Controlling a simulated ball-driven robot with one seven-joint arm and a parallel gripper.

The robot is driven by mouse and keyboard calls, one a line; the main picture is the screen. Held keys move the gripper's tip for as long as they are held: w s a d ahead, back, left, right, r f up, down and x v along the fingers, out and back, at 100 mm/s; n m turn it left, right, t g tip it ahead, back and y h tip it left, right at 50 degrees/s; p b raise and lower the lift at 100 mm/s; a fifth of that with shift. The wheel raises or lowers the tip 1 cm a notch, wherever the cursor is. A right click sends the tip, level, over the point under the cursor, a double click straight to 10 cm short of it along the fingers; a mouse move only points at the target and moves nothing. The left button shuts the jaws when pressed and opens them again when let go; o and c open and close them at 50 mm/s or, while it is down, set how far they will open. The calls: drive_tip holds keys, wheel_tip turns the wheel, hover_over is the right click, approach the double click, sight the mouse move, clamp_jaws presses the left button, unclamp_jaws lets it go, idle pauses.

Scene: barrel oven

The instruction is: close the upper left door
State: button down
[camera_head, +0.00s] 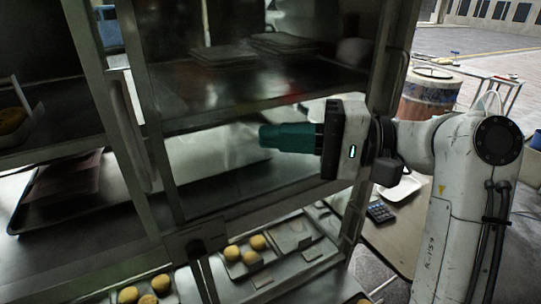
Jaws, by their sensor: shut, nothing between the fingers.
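A tall dark metal cabinet with framed doors fills the left and middle of the head view. A framed glass panel (240,100), which looks like the upper door, stands over shelves with dark trays; I cannot tell for certain which door it is or how far it stands open. A long vertical handle (130,130) is on the upright at its left. My gripper (268,137) has teal fingers, shut and empty, pointing left in front of the panel's right half. I cannot tell whether the fingertips touch it. The hinges are not clear.
Below, trays (290,235) hold several round buns (232,253). At left an open shelf carries a flat tray (20,222). At right stand a table (400,240) with a calculator (380,212) and a barrel (428,92). Paved floor shows at upper right.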

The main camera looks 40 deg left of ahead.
sight(194, 137)
drive_tip(key=shift+n+g+h, duration=0.3)
drive_tip(key=shift+g, duration=0.3)
drive_tip(key=p+x, duration=0.1)
drive_tip(key=x, duration=0.4)
drive_tip(key=p+x, duration=0.1)
drive_tip(key=x, duration=0.5)
drive_tip(key=shift+s+a, duration=0.1)
drive_tip(key=shift+s, duration=0.35)
drive_tip(key=shift+s+a+p, duration=0.15)
drive_tip(key=shift+s+p, duration=0.5)
drive_tip(key=shift+s, duration=0.5)
drive_tip(key=shift+s+a+f, duration=0.1)
drive_tip(key=shift+s+a, duration=0.05)
drive_tip(key=shift+s, duration=0.6)
